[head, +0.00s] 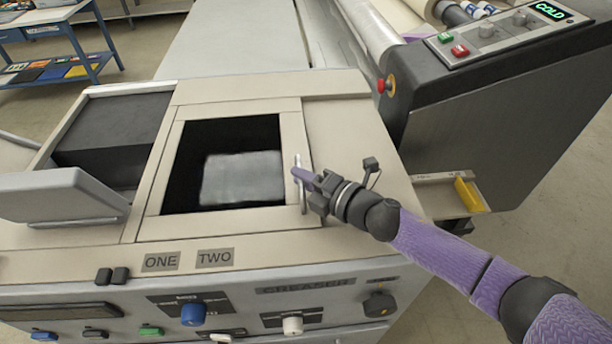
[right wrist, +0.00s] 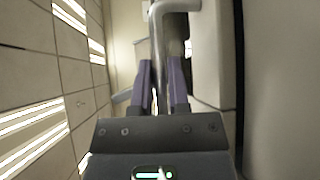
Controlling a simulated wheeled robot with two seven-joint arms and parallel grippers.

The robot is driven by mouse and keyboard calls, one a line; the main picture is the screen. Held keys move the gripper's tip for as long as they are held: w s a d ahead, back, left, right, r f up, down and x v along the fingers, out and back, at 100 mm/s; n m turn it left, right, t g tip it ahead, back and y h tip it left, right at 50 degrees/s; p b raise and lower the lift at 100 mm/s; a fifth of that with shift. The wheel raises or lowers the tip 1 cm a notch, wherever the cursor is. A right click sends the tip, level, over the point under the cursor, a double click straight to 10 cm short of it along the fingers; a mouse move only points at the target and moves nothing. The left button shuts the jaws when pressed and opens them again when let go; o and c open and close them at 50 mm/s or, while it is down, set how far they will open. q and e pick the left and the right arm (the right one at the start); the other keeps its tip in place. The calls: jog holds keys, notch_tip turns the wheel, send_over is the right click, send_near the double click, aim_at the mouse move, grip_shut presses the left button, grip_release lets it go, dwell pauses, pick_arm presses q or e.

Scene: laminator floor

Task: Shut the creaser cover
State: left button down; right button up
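The creaser (head: 330,262) is a beige machine with a front control panel. On its top is a framed beige cover (head: 295,135) with a dark window showing a pale reflection. A thin silver handle (head: 303,205) runs along the cover's right side. Left of the cover, a dark recess (head: 112,128) lies exposed. My right gripper (head: 301,176) is at the handle, coming in from the right. In the right wrist view, the silver handle bar (right wrist: 160,45) passes between the two purple fingers (right wrist: 162,85), which sit close on both sides of it. My left gripper is out of view.
A grey raised flap-like part (head: 60,195) stands at the creaser's left front. A dark laminator console (head: 490,110) with buttons and a "COLD" display stands at the right. A yellow piece (head: 469,194) sits below it. A blue-legged table (head: 50,30) stands far left.

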jog(key=o, duration=0.4)
jog(key=shift+a, duration=0.25)
jog(key=shift+c, duration=0.2)
jog(key=shift+d, duration=0.15)
jog(key=shift+s+d, duration=0.2)
jog(key=shift+d, duration=0.1)
jog(key=v, duration=0.8)
jog(key=shift+s+d+b, duration=0.15)
jog(key=shift+s+b, duration=0.05)
jog(key=shift+b, duration=0.15)
jog(key=shift+s+d+r, duration=0.2)
jog(key=shift+s, duration=0.05)
